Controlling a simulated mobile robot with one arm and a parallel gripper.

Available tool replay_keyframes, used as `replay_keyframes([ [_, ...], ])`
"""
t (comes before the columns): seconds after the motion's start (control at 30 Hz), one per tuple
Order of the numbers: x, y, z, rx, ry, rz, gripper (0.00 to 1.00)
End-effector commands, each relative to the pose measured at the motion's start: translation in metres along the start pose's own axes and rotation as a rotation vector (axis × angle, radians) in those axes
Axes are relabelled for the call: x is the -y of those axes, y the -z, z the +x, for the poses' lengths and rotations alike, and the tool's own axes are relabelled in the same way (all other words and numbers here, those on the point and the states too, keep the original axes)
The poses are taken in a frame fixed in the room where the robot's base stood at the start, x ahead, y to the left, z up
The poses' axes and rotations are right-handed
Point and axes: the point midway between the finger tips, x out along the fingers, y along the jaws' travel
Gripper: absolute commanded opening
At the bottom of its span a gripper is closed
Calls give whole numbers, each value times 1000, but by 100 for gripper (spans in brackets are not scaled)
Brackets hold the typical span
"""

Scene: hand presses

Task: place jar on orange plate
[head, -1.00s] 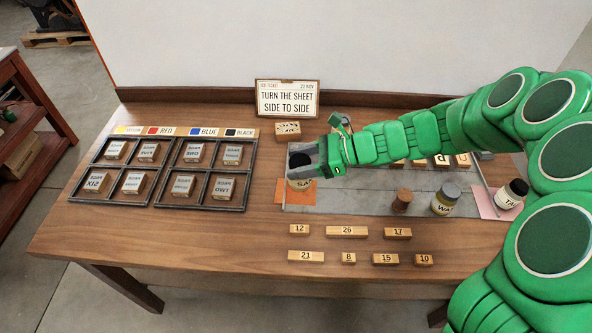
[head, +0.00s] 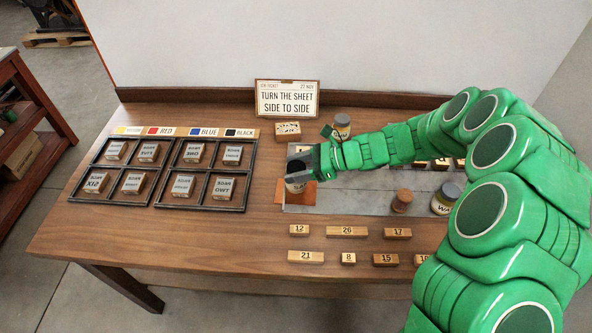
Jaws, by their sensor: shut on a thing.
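My gripper (head: 309,161) is shut on a jar (head: 296,184) with a dark lid and a pale label that begins "SA". The jar is upright over the orange plate (head: 286,196) at the left end of the grey bed. The gripper and jar cover part of the plate. I cannot tell whether the jar's base touches the plate.
A sorting tray (head: 163,205) with labelled blocks lies to the left. Numbered blocks (head: 347,231) lie in front of the bed. A cork-like stub (head: 401,200) and a "WA" jar (head: 443,199) stand to the right. Another jar (head: 342,126) and a sign (head: 287,98) stand behind.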

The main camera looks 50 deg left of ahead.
Motion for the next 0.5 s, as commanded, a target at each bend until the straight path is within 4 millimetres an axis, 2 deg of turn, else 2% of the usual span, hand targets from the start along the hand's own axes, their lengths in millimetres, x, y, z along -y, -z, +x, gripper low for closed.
replay_keyframes([
  [0.13,0,11,5,0,-1,-1,19],
  [0.5,0,13,6,0,0,-2,19],
])
